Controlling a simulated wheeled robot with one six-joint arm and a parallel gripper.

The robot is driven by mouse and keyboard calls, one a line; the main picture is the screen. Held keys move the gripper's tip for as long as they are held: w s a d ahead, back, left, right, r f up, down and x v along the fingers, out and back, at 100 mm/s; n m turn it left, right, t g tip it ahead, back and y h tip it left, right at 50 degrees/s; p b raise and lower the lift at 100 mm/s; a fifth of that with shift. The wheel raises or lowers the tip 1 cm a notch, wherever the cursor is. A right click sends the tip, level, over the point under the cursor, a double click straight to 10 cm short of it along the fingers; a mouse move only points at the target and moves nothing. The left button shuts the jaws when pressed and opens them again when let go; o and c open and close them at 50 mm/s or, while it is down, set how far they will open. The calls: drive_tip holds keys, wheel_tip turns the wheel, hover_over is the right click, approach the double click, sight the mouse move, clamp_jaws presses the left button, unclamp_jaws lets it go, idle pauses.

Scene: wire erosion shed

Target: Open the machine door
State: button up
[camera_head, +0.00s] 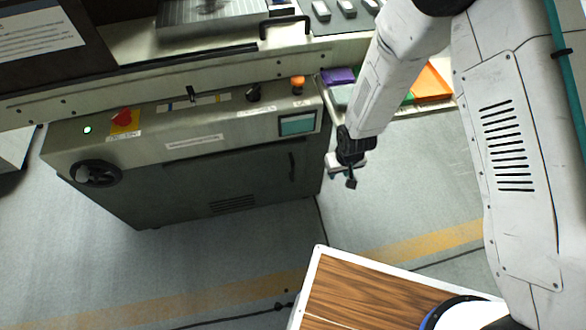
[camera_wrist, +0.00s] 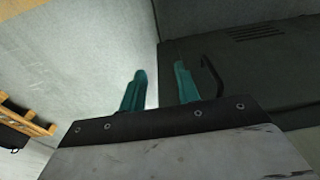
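The machine's dark lower front panel (camera_head: 225,180), which looks like a door, appears closed flush with the cabinet. It has a slim dark upright handle (camera_head: 292,167) near its right edge and a vent low down. In the wrist view the panel (camera_wrist: 265,80) fills the right side, and the black loop handle (camera_wrist: 212,76) stands just right of the right finger. My gripper (camera_head: 347,172) hangs to the right of the cabinet, apart from the handle. In the wrist view my gripper (camera_wrist: 160,82) has its two teal fingers spread with nothing between them.
A control strip above the panel carries a red knob (camera_head: 124,116), a screen (camera_head: 297,124) and a handwheel (camera_head: 97,173). Another black handle (camera_head: 285,26) sits on the upper ledge. Coloured bins (camera_head: 432,84) stand behind my arm. Grey floor (camera_head: 385,200) is clear below my gripper.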

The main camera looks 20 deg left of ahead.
sight(293, 170)
drive_tip(key=a+f+n+t+y, duration=0.1)
drive_tip(key=a+f+t+y, duration=0.2)
drive_tip(key=f, duration=0.5)
drive_tip(key=a+f+t+y, duration=0.1)
drive_tip(key=a+f+t, duration=0.1)
drive_tip(key=a+f, duration=0.5)
drive_tip(key=w+a+t+y, duration=0.1)
drive_tip(key=a+t+y, duration=0.1)
drive_tip(key=w+a+r+t+y, duration=0.1)
drive_tip(key=w+a+t+y, duration=0.1)
drive_tip(key=y, duration=0.1)
drive_tip(key=w+a+n+t+y, duration=0.1)
drive_tip(key=a+t+y, duration=0.1)
drive_tip(key=a+t, duration=0.1)
drive_tip(key=shift+w+r, duration=0.2)
clamp_jaws()
